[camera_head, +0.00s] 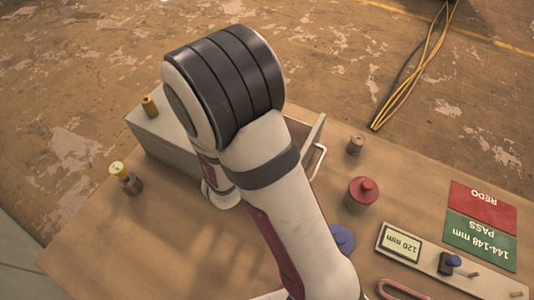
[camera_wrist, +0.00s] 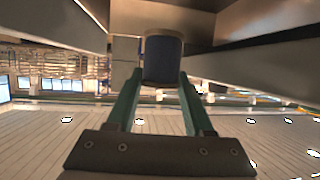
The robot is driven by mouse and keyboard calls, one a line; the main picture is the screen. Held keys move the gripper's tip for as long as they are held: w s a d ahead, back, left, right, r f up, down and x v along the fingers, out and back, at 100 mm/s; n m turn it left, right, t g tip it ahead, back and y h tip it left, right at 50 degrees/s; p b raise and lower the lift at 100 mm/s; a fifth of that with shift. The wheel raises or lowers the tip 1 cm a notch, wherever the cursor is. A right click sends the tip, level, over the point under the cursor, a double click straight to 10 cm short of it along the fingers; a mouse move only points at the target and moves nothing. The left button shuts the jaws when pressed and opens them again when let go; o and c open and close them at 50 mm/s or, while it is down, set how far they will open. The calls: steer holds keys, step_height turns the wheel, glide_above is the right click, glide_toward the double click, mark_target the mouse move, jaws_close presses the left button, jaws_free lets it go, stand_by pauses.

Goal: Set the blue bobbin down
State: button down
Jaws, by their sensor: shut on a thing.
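The blue bobbin (camera_wrist: 163,60) is a dark blue cylinder with a paler rim, between the green fingertips of my gripper (camera_wrist: 160,80) in the wrist view. My gripper is shut on it. Grey metal walls (camera_wrist: 270,50) stand to both sides and beyond it in that view. I cannot tell whether the bobbin touches any surface. In the camera_head view my own arm hides the gripper and the bobbin.
A grey box (camera_head: 165,140) carries a brass bobbin (camera_head: 149,106); a handle (camera_head: 320,160) shows at its right. A yellow-topped bobbin (camera_head: 124,176), red knobbed piece (camera_head: 363,192), blue piece (camera_head: 342,238), small brown cylinder (camera_head: 355,145) and a gauge (camera_head: 402,243) stand on the table.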

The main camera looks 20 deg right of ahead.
step_height(320, 180, down, 8)
steer(key=shift+f, duration=0.2)
steer(key=shift+c, duration=1.4)
jaws_free()
steer(key=shift+r, duration=0.15)
steer(key=v, duration=1.2)
steer(key=shift+r, duration=0.15)
